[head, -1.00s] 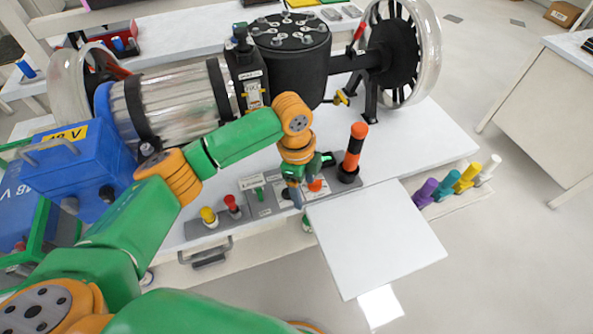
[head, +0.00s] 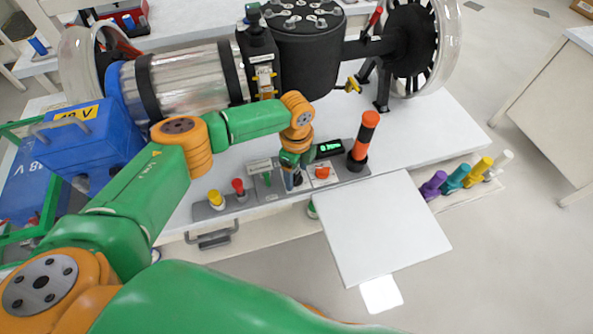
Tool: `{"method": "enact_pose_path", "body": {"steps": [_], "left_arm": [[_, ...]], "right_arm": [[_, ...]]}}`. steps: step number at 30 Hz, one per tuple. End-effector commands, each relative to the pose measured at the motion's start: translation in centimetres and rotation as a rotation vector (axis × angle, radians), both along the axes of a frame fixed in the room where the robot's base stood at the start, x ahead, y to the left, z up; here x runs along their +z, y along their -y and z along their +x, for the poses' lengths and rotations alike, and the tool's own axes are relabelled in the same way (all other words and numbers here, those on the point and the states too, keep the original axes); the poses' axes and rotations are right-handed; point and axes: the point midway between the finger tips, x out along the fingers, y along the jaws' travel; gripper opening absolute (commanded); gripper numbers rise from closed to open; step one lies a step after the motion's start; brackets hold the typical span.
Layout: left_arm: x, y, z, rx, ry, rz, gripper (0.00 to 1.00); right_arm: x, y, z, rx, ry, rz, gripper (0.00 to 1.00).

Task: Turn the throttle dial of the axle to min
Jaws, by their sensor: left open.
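The axle's grey control panel (head: 268,193) runs along the front of the white bench. My left gripper (head: 293,184) points down over the panel, between a green lever switch (head: 266,176) and a red-orange button (head: 322,172). It is open and seen nearly edge-on. A dark round part, perhaps the throttle dial (head: 298,179), shows only partly at the fingers. Its pointer and markings are hidden, and I cannot tell whether the fingers touch it. A small display (head: 329,148) with green digits lies just behind the button. My right gripper is not in view.
A black-and-orange post (head: 363,138) stands right of the button. Yellow (head: 215,198) and red (head: 238,186) knobs stand at the left. The axle's drum (head: 300,50) is behind. A white board (head: 385,225) juts out in front, clear on top.

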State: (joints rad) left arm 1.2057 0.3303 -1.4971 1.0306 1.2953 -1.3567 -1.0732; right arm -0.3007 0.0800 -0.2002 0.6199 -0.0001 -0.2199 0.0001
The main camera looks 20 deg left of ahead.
Motion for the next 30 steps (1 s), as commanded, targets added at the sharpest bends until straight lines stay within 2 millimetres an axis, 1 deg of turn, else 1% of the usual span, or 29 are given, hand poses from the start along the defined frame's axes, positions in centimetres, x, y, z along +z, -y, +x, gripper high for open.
{"method": "enact_pose_path", "body": {"steps": [3,8,11,12,14,15,16,17,24,30], "left_arm": [[-0.39,-0.01,0.01,0.001,0.001,0.0,0.75],[-0.37,-0.01,0.01,0.001,0.001,0.0,0.75],[-0.36,-0.01,0.01,0.001,0.001,0.0,0.51],[-0.36,-0.01,0.01,0.001,0.001,0.0,0.4],[-0.35,-0.01,0.01,0.001,0.0,0.0,0.24],[-0.35,-0.01,0.0,0.001,0.0,0.0,0.13],[-0.35,0.0,0.0,0.001,0.0,0.0,0.05],[-0.35,0.0,0.0,0.001,0.0,0.0,0.0],[-0.3,0.0,-0.02,0.019,-0.001,0.0,0.0],[-0.17,0.07,-0.04,0.106,-0.002,-0.003,0.0]], "right_arm": [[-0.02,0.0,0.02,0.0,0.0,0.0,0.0],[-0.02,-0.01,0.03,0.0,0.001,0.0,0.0],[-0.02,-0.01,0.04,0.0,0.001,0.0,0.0],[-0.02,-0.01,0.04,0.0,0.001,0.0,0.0],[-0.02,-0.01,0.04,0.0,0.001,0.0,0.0],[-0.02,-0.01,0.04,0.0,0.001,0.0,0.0],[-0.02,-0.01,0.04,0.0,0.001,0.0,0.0],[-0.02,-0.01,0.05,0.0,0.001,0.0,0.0],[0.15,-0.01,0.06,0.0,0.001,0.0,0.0],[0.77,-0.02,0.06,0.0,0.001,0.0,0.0]]}}
